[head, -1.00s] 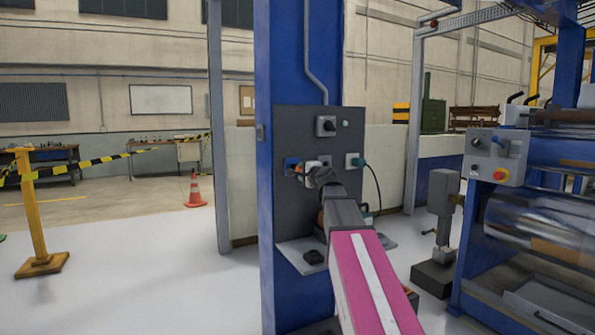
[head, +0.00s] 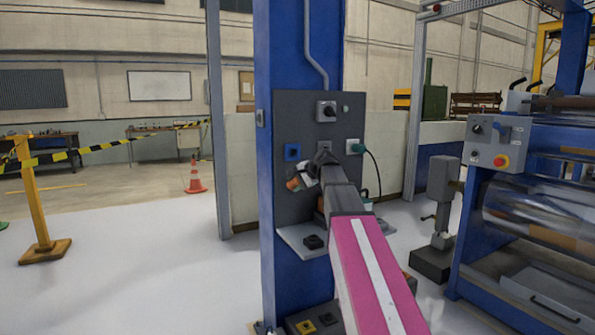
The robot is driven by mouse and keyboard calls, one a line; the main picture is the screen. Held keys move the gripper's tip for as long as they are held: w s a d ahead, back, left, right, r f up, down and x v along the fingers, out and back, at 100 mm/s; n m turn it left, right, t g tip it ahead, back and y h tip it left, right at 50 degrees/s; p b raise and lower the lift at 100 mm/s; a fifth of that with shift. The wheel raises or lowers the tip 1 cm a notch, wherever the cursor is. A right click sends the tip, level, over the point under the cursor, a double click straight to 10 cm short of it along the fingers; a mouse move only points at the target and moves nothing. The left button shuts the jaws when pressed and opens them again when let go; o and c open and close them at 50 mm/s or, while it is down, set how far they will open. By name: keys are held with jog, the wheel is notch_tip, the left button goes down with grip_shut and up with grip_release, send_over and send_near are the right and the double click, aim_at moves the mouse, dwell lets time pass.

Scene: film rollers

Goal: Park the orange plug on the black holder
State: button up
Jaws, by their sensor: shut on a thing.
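My gripper (head: 303,181) is in front of the grey panel, a little below the blue socket (head: 292,152). It is shut on the orange plug (head: 293,184), of which only a small orange and white part shows; my arm and the fingers hide the rest. The plug appears tilted and is apart from the blue socket, whose face is bare. The black holder (head: 314,242), a small dark block, sits on a grey shelf (head: 292,234) below the panel, below my gripper. Nothing is seen on the holder.
The grey panel (head: 285,200) on the blue column also bears a rotary switch (head: 327,111) and a socket with a green plug (head: 355,147) and dark cable. Yellow and black blocks (head: 305,326) lie lower down. A roller machine (head: 525,205) stands at right.

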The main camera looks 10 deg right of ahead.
jog(key=s+d+f+n+g+h, duration=0.4)
jog(key=s+d+f+g+h, duration=0.2)
jog(key=s+f+g+h, duration=0.15)
jog(key=shift+s+a+f, duration=0.1)
jog(key=shift+s+f, duration=0.1)
jog(key=shift+f, duration=1.7)
jog(key=shift+s+a+f, duration=0.1)
jog(key=shift+s+f, duration=0.1)
jog(key=shift+f, duration=1.65)
jog(key=shift+f, duration=0.5)
jog(key=o, duration=1.4)
jog(key=shift+c, duration=0.2)
